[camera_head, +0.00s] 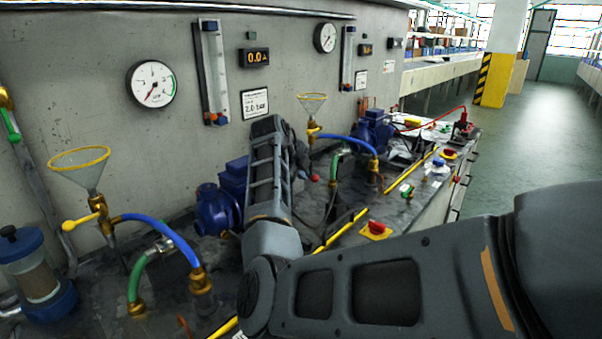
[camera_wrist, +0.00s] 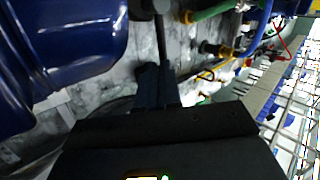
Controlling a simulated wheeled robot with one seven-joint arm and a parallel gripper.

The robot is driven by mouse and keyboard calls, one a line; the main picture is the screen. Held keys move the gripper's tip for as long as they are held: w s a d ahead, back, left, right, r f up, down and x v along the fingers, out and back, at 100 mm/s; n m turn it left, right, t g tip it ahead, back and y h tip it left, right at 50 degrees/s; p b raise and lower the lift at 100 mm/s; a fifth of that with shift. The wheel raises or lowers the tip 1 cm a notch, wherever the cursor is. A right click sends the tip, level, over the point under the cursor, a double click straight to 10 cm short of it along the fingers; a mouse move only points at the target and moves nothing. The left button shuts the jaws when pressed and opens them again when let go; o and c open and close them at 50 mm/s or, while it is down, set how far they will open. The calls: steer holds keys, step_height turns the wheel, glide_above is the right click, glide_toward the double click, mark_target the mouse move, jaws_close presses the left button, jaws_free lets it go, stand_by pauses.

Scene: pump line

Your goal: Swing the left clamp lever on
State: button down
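My gripper shows in the wrist view, with dark fingers (camera_wrist: 157,86) standing close together in front of its black body. A thin dark rod (camera_wrist: 161,42) rises just beyond the fingertips; I cannot tell whether they touch or hold it. A large glossy blue pump body (camera_wrist: 65,50) fills the upper left of that view. In the head view my arm covers the gripper and part of the left blue pump (camera_head: 217,210). I cannot make out the left clamp lever with certainty in either view.
A blue hose (camera_head: 165,232) and a green hose (camera_head: 140,272) stand at the left station, below a funnel (camera_head: 80,165). A yellow-handled valve (camera_head: 80,222) is beside them. A red knob on a yellow base (camera_head: 376,229) sits near the bench's front edge. The right pump (camera_head: 372,132) stands farther back.

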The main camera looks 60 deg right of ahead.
steer(key=shift+s+d+f, duration=0.1)
steer(key=shift+s+f, duration=0.05)
steer(key=d+n+t, duration=0.1)
steer(key=d+n+t+p, duration=0.1)
steer(key=n, duration=0.1)
steer(key=shift+s+n+t, duration=0.3)
steer(key=shift+s, duration=0.1)
steer(key=w+d+n+t+y+p, duration=0.2)
steer(key=d+n+t+y+p, duration=0.2)
steer(key=d+n, duration=0.3)
steer(key=n+t+y, duration=0.1)
steer(key=n, duration=0.3)
steer(key=shift+w+t+y, duration=0.3)
steer(key=shift+w+t, duration=0.1)
steer(key=shift+w+d, duration=0.1)
steer(key=shift+d, duration=0.05)
steer(key=shift+r, duration=0.2)
